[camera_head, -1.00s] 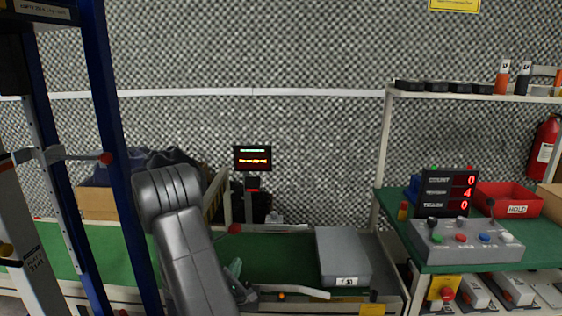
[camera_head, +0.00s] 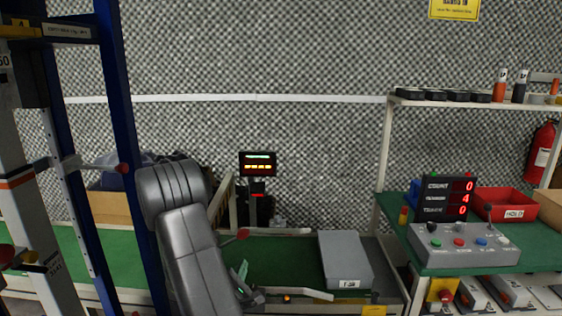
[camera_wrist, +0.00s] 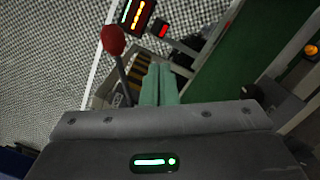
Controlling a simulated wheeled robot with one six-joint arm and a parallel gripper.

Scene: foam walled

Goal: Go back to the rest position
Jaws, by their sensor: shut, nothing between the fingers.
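My gripper (camera_wrist: 158,85) shows in the wrist view with its two pale green fingers side by side, shut and empty. In the head view my gripper (camera_head: 241,272) is low in the middle, partly hidden behind my grey arm. It is over the green belt surface, left of a grey box (camera_head: 345,259) with a white label. It appears apart from the box.
A lever with a red knob (camera_wrist: 113,40) stands close by my gripper. A lit display (camera_head: 257,164) is behind it. A blue frame (camera_head: 125,130) stands at left. A control box (camera_head: 463,244) and red bin (camera_head: 503,205) are on the right bench.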

